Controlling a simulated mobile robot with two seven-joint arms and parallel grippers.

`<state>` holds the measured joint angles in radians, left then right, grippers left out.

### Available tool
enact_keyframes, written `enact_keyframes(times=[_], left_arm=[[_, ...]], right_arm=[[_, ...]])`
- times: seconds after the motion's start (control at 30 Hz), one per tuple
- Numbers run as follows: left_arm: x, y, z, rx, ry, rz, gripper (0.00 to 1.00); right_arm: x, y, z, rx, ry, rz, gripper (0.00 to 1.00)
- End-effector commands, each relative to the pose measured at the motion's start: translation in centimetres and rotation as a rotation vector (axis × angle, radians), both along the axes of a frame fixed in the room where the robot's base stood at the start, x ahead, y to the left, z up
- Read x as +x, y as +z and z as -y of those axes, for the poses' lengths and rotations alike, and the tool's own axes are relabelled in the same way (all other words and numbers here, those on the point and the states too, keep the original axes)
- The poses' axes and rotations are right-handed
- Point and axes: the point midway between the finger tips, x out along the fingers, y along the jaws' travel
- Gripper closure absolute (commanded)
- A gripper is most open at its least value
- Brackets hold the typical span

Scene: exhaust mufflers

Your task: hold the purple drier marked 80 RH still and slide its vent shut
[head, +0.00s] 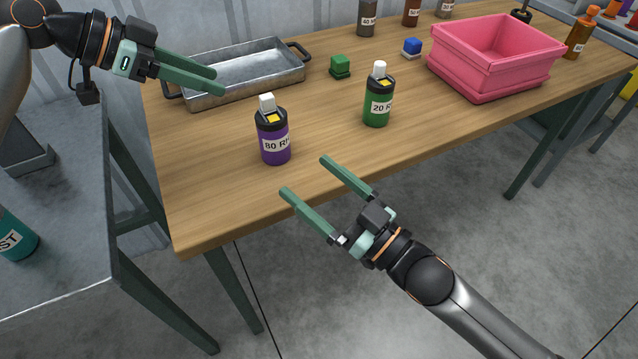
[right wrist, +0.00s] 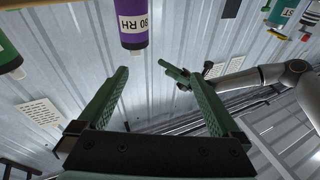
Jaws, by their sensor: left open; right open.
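The purple drier marked 80 RH (head: 274,143) stands upright near the left front part of the wooden table, with a black upper part, a yellow patch and a white piece on top. It also shows in the right wrist view (right wrist: 132,22). My left gripper (head: 219,83) is open and empty, above the metal tray, up and left of the drier. My right gripper (head: 304,175) is open and empty at the table's front edge, in front of the drier, its fingers apart and not touching it. How far the vent is open is too small to tell.
A green drier marked 20 RH (head: 377,104) stands to the right. A metal tray (head: 196,101), a green block (head: 340,67), a blue block (head: 412,47) and a pink bin (head: 485,88) are behind or farther right. The tabletop around the purple drier (head: 215,190) is clear.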

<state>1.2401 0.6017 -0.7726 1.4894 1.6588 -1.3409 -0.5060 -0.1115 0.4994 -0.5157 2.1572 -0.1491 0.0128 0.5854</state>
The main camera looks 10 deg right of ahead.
Motion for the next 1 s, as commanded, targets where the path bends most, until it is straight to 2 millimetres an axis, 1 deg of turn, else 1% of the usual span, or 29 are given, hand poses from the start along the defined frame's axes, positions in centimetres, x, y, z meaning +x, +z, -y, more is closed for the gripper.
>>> enact_keyframes(times=[0.13,0.3,0.47,0.57,0.73,1.0], left_arm=[[0.0,0.0,0.0,0.0,0.0,0.0,0.5],[0.0,0.0,0.0,0.0,0.0,0.0,0.5],[0.0,0.0,0.0,0.0,0.0,0.0,0.5],[0.0,0.0,0.0,0.0,0.0,0.0,0.5],[0.0,0.0,0.0,0.0,0.0,0.0,0.5],[0.0,0.0,0.0,0.0,0.0,0.0,0.5]], right_arm=[[1.0,-1.5,-0.2,-0.077,-0.093,-0.068,0.0],[1.8,-2.7,0.3,-0.143,-0.192,-0.125,0.0],[2.2,-3.2,0.6,-0.167,-0.235,-0.149,0.0],[2.9,-3.2,0.4,-0.171,-0.24,-0.15,0.0],[5.0,-3.1,-0.7,-0.17,-0.238,-0.148,0.0],[9.5,-3.1,-3.0,-0.171,-0.239,-0.148,0.0]])
